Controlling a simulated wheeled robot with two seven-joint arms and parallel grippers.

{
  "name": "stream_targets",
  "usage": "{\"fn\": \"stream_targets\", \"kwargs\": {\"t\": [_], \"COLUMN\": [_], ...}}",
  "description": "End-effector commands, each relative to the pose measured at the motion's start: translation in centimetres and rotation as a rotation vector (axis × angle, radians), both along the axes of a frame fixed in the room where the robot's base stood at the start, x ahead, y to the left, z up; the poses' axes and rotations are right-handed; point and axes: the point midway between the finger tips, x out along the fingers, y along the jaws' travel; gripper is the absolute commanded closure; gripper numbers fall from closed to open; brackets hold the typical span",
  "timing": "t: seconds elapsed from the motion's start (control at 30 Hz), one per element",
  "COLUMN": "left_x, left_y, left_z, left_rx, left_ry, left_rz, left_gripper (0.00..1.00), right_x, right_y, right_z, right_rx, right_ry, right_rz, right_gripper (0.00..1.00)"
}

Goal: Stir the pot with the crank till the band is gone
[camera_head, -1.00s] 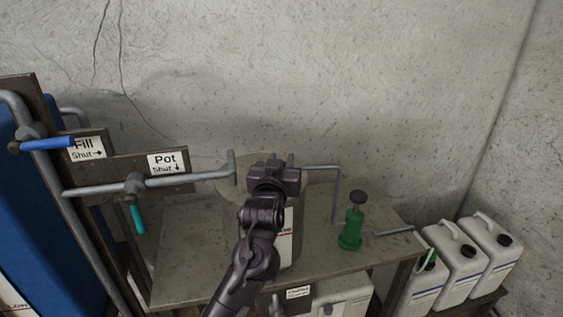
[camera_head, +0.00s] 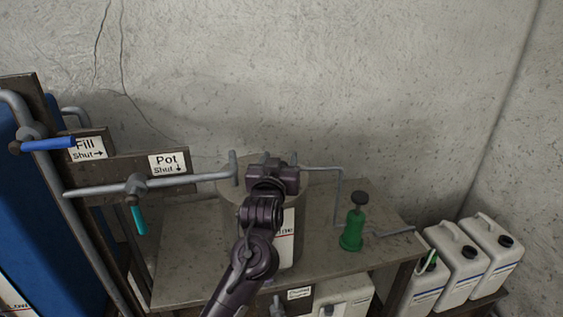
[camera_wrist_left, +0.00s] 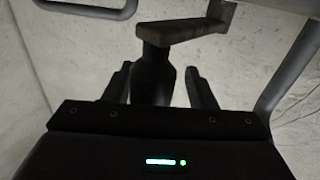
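The pot (camera_head: 232,215) is a grey cylinder with a white label (camera_head: 285,240), standing on the metal bench and partly hidden by my left arm. My left gripper (camera_head: 270,177) is over the pot's top. In the left wrist view, the fingers (camera_wrist_left: 160,85) stand on both sides of the crank's dark handle (camera_wrist_left: 153,72). A gap shows on the handle's right side, so the gripper looks open around it. A brown crank bar (camera_wrist_left: 185,32) runs from the handle's far end. The band cannot be made out. My right gripper is out of view.
A grey pipe (camera_head: 190,179) with a teal lever (camera_head: 137,219) reaches the pot from the left, by the "Pot Shut" sign (camera_head: 167,163). A blue lever (camera_head: 47,143) is further left. A green bottle (camera_head: 352,230) and white jugs (camera_head: 460,260) stand right.

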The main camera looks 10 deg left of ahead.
Motion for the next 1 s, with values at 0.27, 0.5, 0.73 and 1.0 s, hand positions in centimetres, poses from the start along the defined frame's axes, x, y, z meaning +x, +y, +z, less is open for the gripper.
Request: {"fn": "stream_targets", "kwargs": {"t": [0.27,0.5,0.73,1.0], "left_x": [-0.1,-2.7,-6.4,-7.8], "left_y": [-0.3,-0.3,-0.4,-0.4], "left_z": [-0.4,-0.7,-0.6,-0.3], "left_rx": [0.003,0.000,0.001,0.001], "left_ry": [0.006,0.005,0.004,0.004], "left_rz": [-0.005,-0.005,-0.004,-0.002], "left_gripper": [0.49,0.49,0.49,0.49], "right_x": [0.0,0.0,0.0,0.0], "right_y": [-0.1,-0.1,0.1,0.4], "right_z": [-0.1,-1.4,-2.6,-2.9], "right_rx": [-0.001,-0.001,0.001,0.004], "right_ry": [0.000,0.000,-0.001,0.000], "right_rz": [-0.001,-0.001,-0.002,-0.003], "right_gripper": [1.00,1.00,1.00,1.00]}}
